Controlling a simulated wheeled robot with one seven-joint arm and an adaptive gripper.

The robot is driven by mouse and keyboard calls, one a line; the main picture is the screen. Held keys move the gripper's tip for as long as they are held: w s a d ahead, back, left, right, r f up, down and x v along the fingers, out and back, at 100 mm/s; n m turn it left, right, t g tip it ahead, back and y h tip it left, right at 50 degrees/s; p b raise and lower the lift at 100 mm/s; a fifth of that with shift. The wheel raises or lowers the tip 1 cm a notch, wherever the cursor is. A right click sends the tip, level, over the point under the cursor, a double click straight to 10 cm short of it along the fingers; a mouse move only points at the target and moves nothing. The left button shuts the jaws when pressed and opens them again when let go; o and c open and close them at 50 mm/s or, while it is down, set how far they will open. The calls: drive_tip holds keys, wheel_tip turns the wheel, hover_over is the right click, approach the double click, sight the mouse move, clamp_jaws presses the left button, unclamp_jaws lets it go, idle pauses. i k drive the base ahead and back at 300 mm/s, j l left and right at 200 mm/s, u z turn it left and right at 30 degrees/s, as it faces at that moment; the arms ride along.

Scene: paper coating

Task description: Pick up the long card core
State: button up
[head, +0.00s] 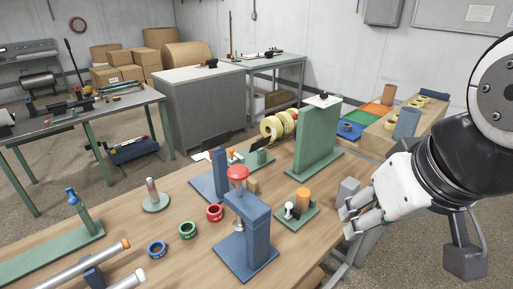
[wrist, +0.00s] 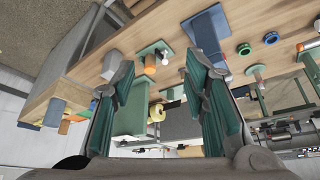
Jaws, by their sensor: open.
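My gripper (head: 362,214) is open and empty beside the table's right edge, near a grey block (head: 348,190). In the wrist view, its two green-padded fingers stand apart (wrist: 158,72). No thing is clearly marked as the long card core. A long pale tube with an orange end (head: 95,265) lies at the front left of the table, far from my gripper. A second pale tube (head: 130,280) lies beside it, cut off by the frame. A brown upright cylinder (head: 388,94) stands at the back right. I cannot tell which one is the core.
A blue stand with a red knob (head: 248,230) and a green base with an orange cylinder (head: 303,196) stand left of my gripper. A tall green panel (head: 317,140) rises behind. Red (head: 214,213), green (head: 187,230) and blue (head: 157,249) rings lie on the wooden table.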

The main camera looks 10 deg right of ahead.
sight(301, 205)
drive_tip(key=i+l, duration=0.2)
drive_tip(key=l, duration=0.15)
drive_tip(key=i+l, duration=0.35)
drive_tip(key=l, duration=0.3)
drive_tip(key=u, duration=0.05)
